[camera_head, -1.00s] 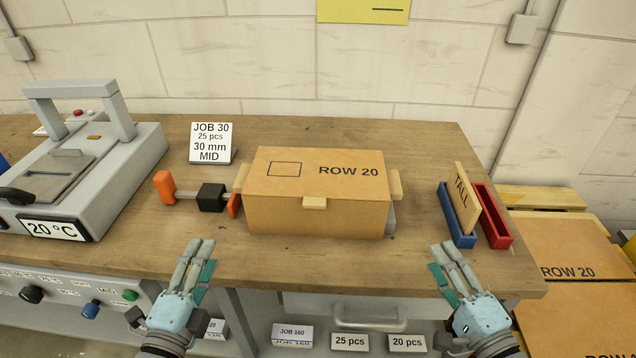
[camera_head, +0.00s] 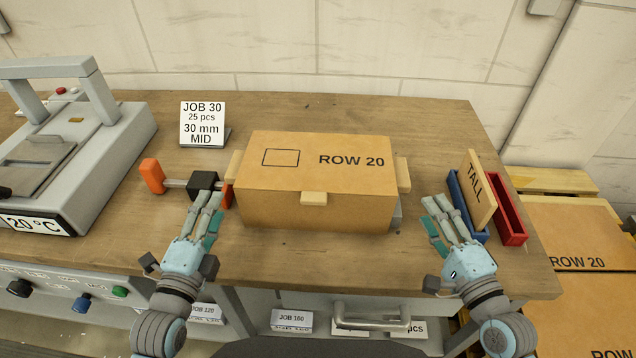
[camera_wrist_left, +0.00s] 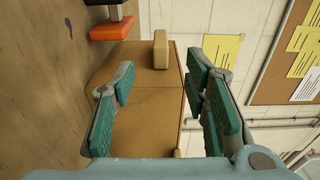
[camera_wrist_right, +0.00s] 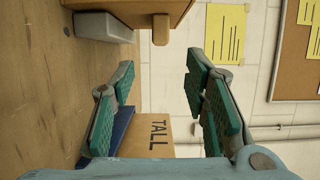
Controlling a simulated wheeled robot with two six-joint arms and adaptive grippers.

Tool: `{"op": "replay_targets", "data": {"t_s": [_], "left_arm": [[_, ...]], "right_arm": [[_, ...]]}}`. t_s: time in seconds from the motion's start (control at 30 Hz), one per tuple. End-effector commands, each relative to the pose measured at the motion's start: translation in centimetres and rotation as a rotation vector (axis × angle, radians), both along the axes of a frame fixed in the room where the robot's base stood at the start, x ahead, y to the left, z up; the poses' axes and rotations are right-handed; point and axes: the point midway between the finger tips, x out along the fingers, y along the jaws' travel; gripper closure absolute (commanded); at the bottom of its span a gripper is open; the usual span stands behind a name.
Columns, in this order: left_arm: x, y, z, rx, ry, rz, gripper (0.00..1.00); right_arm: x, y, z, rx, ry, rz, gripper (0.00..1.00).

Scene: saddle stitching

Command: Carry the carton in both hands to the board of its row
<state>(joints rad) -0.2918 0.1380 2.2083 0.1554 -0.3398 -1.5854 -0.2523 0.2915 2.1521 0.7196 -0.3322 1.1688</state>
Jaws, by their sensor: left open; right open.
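The closed brown carton (camera_head: 315,170), marked ROW 20, sits on the wooden bench with a tab on its front and one at each end. My left gripper (camera_head: 209,205) is open and empty, just left of the carton's front left corner, apart from it. In the left wrist view the carton (camera_wrist_left: 145,95) and its end tab (camera_wrist_left: 160,50) show ahead between the fingers. My right gripper (camera_head: 440,212) is open and empty, right of the carton, beside the blue holder. In the right wrist view the carton (camera_wrist_right: 150,8) is only at the top edge.
An orange and black tool (camera_head: 165,180) lies left of the carton. A TALL card (camera_head: 474,190) stands in the blue holder (camera_head: 458,200), beside a red one (camera_head: 508,215). A grey machine (camera_head: 90,140) is at left. More ROW 20 cartons (camera_head: 570,235) stand low at right.

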Motion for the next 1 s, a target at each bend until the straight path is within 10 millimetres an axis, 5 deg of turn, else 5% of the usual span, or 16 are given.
{"op": "replay_targets", "data": {"t_s": [0.5,1.0], "left_arm": [[9.8,-0.9,0.0,-0.001,-0.001,0.001,0.58],[11.5,-1.0,0.0,-0.001,0.0,0.001,0.62]], "right_arm": [[9.4,2.9,0.0,0.001,-0.001,-0.001,0.58],[11.0,3.4,0.0,-0.001,0.0,-0.001,0.62]]}}
